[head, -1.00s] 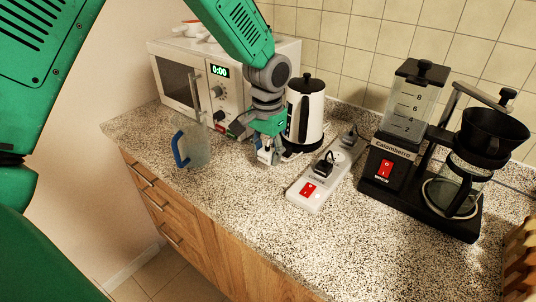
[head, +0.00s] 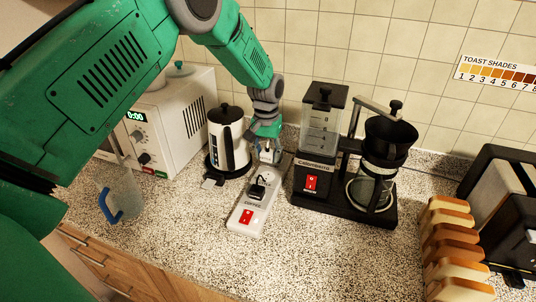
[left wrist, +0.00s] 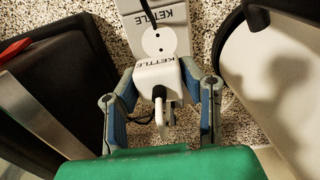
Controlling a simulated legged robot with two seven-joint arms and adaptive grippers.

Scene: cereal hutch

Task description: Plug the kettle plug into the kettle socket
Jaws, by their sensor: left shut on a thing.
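The kettle plug (left wrist: 158,78) is white and marked KETTLE. My left gripper (left wrist: 160,88) is shut on it, with a blue-lined finger on each side. In the left wrist view, the kettle socket (left wrist: 160,42), a round face with small holes beside the word KETTLE, lies just beyond the plug, roughly in line with it. In the head view my left gripper (head: 268,154) is over the far part of the white power strip (head: 240,224). I cannot tell whether plug and strip touch. The plug's prongs are hidden. My right gripper is not in view.
A black plug (head: 258,189) sits in the strip, near the red switch (head: 246,216). The kettle (head: 236,148) stands close left of the gripper, the coffee maker (head: 311,165) close right. A jug (head: 125,192) stands at the left. Counter in front of the strip is clear.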

